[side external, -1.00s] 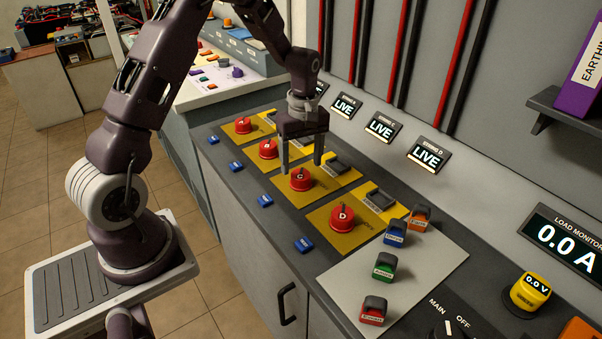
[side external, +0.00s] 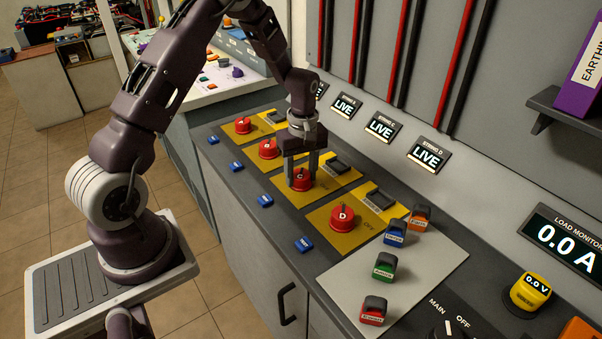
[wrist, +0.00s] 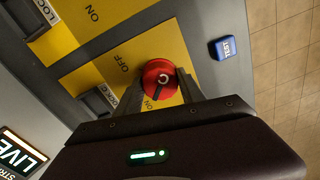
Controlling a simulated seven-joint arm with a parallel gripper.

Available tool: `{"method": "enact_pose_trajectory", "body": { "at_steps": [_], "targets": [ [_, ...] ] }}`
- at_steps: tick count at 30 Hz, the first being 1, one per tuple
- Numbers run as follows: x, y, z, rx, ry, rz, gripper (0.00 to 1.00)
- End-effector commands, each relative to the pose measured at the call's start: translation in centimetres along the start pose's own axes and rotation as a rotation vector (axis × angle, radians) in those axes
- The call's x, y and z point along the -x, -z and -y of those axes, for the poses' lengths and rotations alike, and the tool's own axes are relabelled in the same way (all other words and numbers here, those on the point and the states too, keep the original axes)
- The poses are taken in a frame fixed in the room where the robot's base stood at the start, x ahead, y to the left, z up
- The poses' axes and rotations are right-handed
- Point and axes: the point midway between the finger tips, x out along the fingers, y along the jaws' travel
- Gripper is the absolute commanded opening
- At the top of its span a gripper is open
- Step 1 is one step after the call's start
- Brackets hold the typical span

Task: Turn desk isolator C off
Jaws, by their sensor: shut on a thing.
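Desk isolator C is a red round knob (side external: 302,180) marked C on a yellow plate, third in a row of red isolators. It also shows in the wrist view (wrist: 158,76) with a dark pointer. My gripper (side external: 302,185) is straight above it, pointing down, with its fingers on either side of the knob. The gripper is shut on the knob. In the wrist view the fingers (wrist: 165,103) partly cover the lower part of the knob and its plate. The String C display (side external: 380,128) on the wall reads LIVE.
Isolator D (side external: 342,215) is close on the right, isolator B (side external: 268,149) on the left. Blue test buttons (side external: 265,201) line the front edge. Coloured padlock-like blocks (side external: 383,266) stand on a grey mat (side external: 345,285) at the right. The wall is close behind.

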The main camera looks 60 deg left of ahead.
Motion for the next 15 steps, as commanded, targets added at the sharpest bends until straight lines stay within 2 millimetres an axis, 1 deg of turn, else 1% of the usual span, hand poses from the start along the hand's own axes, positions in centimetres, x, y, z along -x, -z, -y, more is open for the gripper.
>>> {"method": "enact_pose_trajectory", "body": {
  "at_steps": [5, 8, 15],
  "targets": [
    [0.04, -0.01, -0.02, -0.048, 0.000, -0.002, 0.06],
    [0.05, -0.01, -0.02, -0.105, 0.000, -0.003, 0.06],
    [0.06, -0.01, -0.02, -0.309, 0.000, -0.010, 0.06]
  ]
}}
